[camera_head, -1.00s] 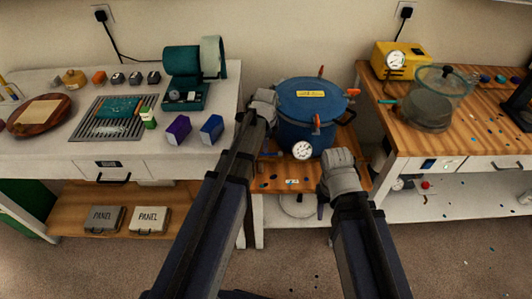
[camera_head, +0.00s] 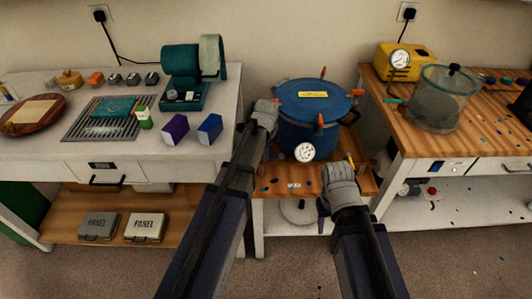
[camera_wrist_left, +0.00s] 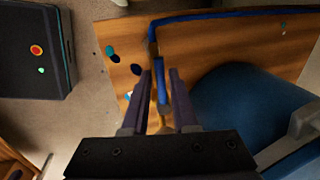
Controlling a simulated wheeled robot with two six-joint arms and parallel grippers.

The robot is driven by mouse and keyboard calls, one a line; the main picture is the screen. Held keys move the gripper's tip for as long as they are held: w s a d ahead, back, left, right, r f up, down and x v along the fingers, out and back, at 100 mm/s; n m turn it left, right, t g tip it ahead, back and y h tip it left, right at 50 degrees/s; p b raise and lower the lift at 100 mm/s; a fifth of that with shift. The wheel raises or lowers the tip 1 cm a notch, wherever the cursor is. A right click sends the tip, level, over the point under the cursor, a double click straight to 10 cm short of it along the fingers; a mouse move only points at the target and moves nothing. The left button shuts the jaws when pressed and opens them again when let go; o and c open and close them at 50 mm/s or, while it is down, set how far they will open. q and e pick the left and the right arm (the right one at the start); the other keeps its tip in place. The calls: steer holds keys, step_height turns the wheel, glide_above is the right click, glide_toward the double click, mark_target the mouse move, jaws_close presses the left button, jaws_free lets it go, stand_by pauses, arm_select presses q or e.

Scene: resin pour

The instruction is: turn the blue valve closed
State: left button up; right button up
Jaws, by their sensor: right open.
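The blue valve handle (camera_wrist_left: 161,82) shows in the left wrist view as a narrow blue bar between the fingers of my left gripper (camera_wrist_left: 161,75). I cannot tell whether the fingers press on it. In the head view my left gripper (camera_head: 267,107) is at the left side of the blue pressure pot (camera_head: 306,130), and the handle is hidden there. The pot also shows in the left wrist view (camera_wrist_left: 235,105). My right gripper (camera_head: 335,170) is open at the front right of the pot, its fingers mostly hidden.
The pot stands on a low wooden stand (camera_head: 270,183) with a white gauge (camera_head: 304,152) on its front. A white bench (camera_head: 40,155) is on the left, with purple and blue boxes. A wooden bench (camera_head: 400,120) on the right holds a clear lidded chamber (camera_head: 440,98).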

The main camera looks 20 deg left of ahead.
arm_select(q)
jaws_close()
stand_by(1.0)
